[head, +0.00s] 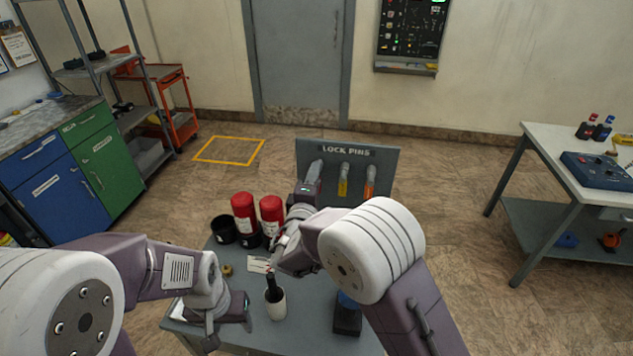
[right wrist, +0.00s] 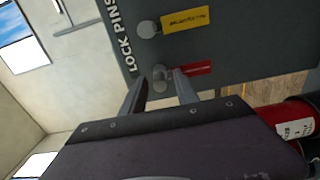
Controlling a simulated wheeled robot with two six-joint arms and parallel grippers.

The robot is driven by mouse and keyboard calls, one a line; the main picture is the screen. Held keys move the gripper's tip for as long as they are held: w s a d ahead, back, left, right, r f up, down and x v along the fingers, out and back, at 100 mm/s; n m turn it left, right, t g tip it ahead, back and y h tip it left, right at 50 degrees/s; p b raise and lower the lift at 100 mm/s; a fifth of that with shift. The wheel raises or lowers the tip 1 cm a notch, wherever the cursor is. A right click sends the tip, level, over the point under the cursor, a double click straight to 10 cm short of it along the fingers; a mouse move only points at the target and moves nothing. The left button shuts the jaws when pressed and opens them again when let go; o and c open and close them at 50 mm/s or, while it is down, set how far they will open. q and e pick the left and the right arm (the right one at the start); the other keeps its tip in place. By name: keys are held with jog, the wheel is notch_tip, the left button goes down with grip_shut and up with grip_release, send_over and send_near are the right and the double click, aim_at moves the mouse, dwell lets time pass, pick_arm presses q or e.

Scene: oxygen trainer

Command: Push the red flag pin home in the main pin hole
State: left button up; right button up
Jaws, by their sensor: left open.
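The red flag pin (right wrist: 160,76) shows in the right wrist view as a grey knob with a red tag (right wrist: 197,69) on the dark panel. My right gripper (right wrist: 160,92) is open, with one finger on each side of the knob and gaps visible beside it. One finger partly overlaps the tag. In the head view my right gripper (head: 312,176) is at the left part of the lock pins panel (head: 322,151) and hides the red pin. The main pin hole is not distinguishable. My left gripper (head: 211,335) is low over the table's left front, open.
A yellow-flagged pin (head: 343,182) and an orange-flagged pin (head: 370,182) are also on the panel. Red cylinders (head: 244,214), a black cup (head: 223,230) and a white cup with a black item (head: 277,304) stand on the grey table (head: 310,325).

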grip_shut()
jog(key=s+a+b, duration=0.1)
jog(key=s+b, duration=0.2)
jog(key=s, duration=0.3)
jog(key=shift+s+a+b, duration=0.15)
jog(key=shift+s+b, duration=0.05)
jog(key=shift+b, duration=0.1)
dwell(0.7)
dwell(0.6)
